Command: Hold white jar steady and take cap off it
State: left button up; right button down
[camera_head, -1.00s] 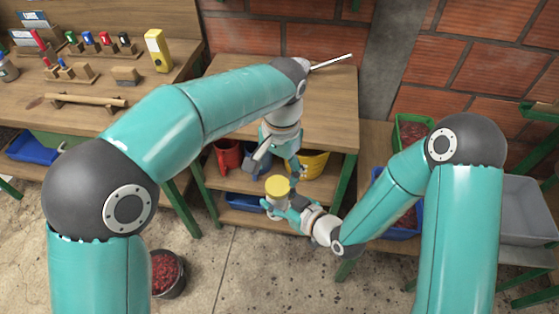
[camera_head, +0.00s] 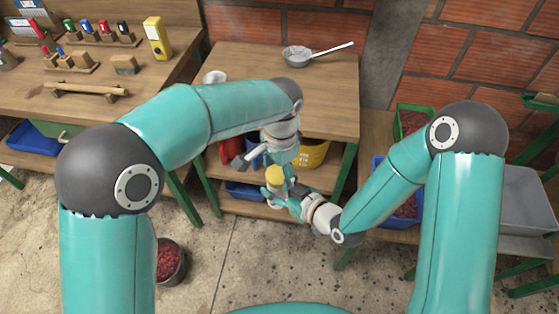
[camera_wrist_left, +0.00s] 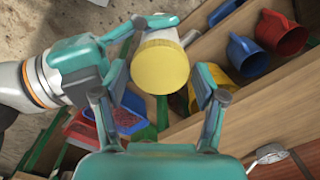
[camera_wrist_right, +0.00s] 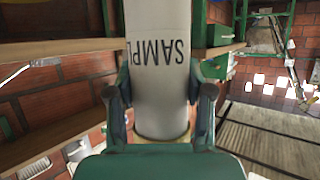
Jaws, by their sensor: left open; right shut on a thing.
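The white jar is upright with a yellow cap (camera_head: 274,173) on top. In the right wrist view the white jar (camera_wrist_right: 160,70) fills the middle, with dark letters "SAMPL" on it. My right gripper (camera_head: 283,194) is shut on the jar's body and holds it in the air in front of the shelves. My left gripper (camera_head: 266,168) is open above the jar. In the left wrist view the yellow cap (camera_wrist_left: 160,67) lies between the open left fingers (camera_wrist_left: 163,80); I cannot tell whether either finger touches it.
A wooden table (camera_head: 240,62) with a ladle (camera_head: 298,56) and a small white dish (camera_head: 215,77) stands behind. Red, blue and yellow jugs (camera_head: 312,153) are on its shelf. Crates with red berries (camera_head: 413,122) are right. A berry bucket (camera_head: 170,260) is on the floor.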

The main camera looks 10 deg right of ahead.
pick_arm(q)
jog(key=shift+f, duration=0.25)
jog(key=c, duration=1)
jog(key=shift+n, duration=0.6)
jog(key=shift+a, duration=0.1)
jog(key=shift+r, duration=0.2)
jog(key=shift+r, duration=0.95)
